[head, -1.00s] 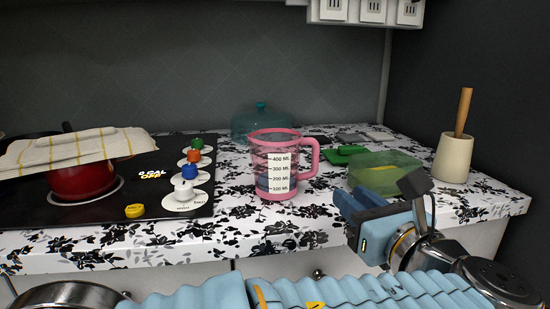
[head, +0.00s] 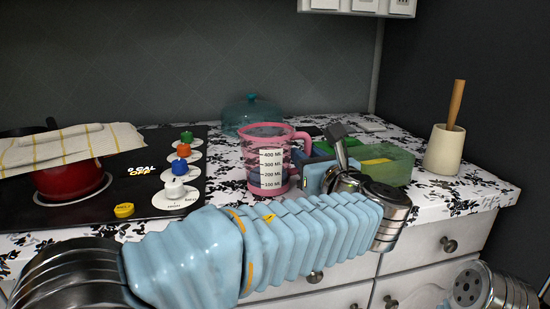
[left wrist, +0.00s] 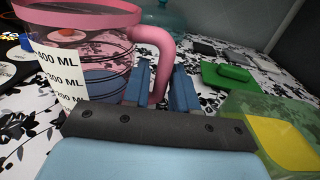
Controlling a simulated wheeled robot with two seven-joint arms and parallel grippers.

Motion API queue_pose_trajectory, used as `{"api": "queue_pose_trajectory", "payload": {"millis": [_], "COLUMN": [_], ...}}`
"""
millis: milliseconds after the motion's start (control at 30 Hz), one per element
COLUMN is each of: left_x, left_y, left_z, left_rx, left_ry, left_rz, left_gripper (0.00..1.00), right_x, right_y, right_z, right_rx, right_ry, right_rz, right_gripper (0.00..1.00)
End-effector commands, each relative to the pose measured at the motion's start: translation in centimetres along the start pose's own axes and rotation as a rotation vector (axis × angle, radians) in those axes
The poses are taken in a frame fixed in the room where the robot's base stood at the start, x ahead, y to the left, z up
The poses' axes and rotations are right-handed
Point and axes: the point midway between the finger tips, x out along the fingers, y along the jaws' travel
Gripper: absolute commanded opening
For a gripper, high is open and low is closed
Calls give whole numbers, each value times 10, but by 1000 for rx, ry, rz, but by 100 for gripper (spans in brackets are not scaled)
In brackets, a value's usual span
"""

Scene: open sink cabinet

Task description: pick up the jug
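The jug (head: 266,160) is a clear measuring cup with a pink rim and handle and a white ML scale. It stands upright on the counter right of the stove. In the left wrist view the jug (left wrist: 82,58) fills the left side. My left gripper (head: 308,166) is at its right side, by the handle. In the left wrist view the two blue fingers of the left gripper (left wrist: 160,84) are apart, with the pink handle (left wrist: 160,55) showing between them. Contact with the handle cannot be told. My right gripper is not in view.
A green see-through container (head: 385,165) with a yellow thing inside stands close right of my left gripper. A green lid (left wrist: 228,77) lies behind it. A teal dome (head: 252,113) is behind the jug. The stove with a red pot (head: 68,180) is left.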

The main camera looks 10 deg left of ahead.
Motion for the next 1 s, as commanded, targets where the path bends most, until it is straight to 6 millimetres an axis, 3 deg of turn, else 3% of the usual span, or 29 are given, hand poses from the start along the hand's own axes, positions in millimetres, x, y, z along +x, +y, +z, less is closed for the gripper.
{"api": "queue_pose_trajectory", "payload": {"millis": [267,467,1000], "left_x": [6,6,6], "left_y": [0,0,0], "left_z": [0,0,3], "left_rx": [-1,-1,-1], "left_ry": [-1,-1,-1], "left_rz": [0,0,0], "left_gripper": [27,0,0], "right_x": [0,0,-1], "right_y": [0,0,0], "right_z": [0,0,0], "right_rx": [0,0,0], "right_ry": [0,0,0], "right_rz": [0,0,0], "right_gripper": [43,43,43]}}
